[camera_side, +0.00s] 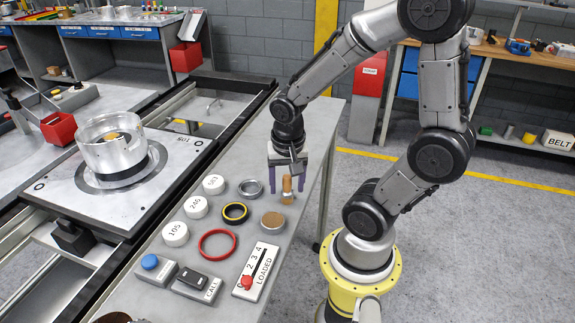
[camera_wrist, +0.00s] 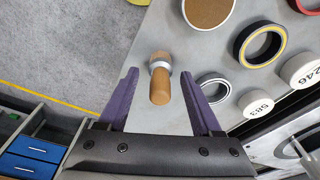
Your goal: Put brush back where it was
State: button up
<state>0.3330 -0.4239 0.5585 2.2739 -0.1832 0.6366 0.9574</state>
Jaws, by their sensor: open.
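The brush (camera_side: 287,184) has a tan wooden handle and a pale metal collar. It appears to stand upright on the grey table, handle up, near the table's right edge. My gripper (camera_side: 287,186) points down over it, with its purple fingers apart on either side of the handle. In the wrist view the brush (camera_wrist: 160,88) lies between the open fingers (camera_wrist: 160,74), with a visible gap on both sides. The fingers do not appear to touch it.
Close by are a metal ring (camera_side: 250,188), a brown-topped disc (camera_side: 273,220), a black-yellow ring (camera_side: 235,212) and a red ring (camera_side: 217,244). Numbered white pucks (camera_side: 196,207) line the left. A LOADED slider panel (camera_side: 256,271) and a CALL box (camera_side: 197,284) sit at the front.

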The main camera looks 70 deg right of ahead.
notch_tip(320, 180, up, 11)
jog(key=a, duration=0.2)
jog(key=s+a+r+n+t+y, duration=0.1)
jog(key=s+a+r+n+t, duration=0.1)
jog(key=a+n, duration=0.5)
jog(key=s+n+t, duration=0.1)
jog(key=n+t, duration=0.1)
jog(key=n, duration=0.4)
jog(key=shift+a+r+t+y, duration=0.15)
jog(key=shift+r+t+y, duration=0.15)
jog(key=shift+r+t, duration=0.1)
